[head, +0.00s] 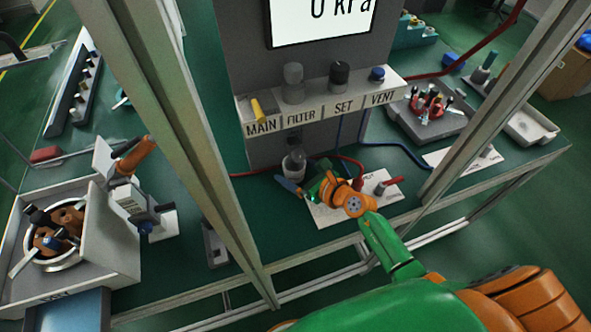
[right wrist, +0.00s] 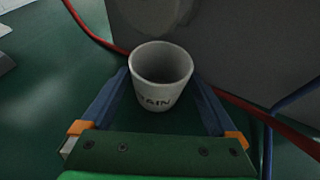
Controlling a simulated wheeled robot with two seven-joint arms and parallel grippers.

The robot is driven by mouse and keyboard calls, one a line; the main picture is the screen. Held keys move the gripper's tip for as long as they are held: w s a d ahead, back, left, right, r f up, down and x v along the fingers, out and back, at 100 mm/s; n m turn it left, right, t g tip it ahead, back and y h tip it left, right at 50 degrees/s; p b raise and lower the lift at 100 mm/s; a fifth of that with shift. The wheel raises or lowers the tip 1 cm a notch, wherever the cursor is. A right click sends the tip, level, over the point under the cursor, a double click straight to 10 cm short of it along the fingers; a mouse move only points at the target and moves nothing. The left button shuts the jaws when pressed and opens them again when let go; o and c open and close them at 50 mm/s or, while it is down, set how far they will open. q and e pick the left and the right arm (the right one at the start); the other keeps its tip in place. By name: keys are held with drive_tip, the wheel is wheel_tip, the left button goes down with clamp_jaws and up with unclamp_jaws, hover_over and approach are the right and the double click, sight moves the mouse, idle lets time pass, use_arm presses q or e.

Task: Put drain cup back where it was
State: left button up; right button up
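The drain cup (head: 294,163) is a pale grey, open-topped cup standing on the green bench in front of the grey panel, below the FILTER label. In the right wrist view the cup (right wrist: 160,78) looks upright and empty, with the letters "RAIN" showing on its side. My right gripper (head: 304,178) is low over the bench at the cup. Its two blue fingers (right wrist: 160,85) are spread wide, one on each side of the cup. Contact between the fingertips and cup is hard to tell. My left gripper is not in view.
A shelf (head: 320,98) labelled MAIN, FILTER, SET and VENT is above the cup. A white card (head: 325,214) lies under my right gripper. A red hose (head: 250,173) and a blue hose (head: 400,150) run nearby. A frame post (head: 205,140) stands left.

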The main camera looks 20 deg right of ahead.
drive_tip(key=shift+r, duration=0.25)
drive_tip(key=p+v, duration=0.2)
drive_tip(key=v, duration=1)
drive_tip(key=shift+f, duration=0.1)
drive_tip(key=shift+s, duration=0.1)
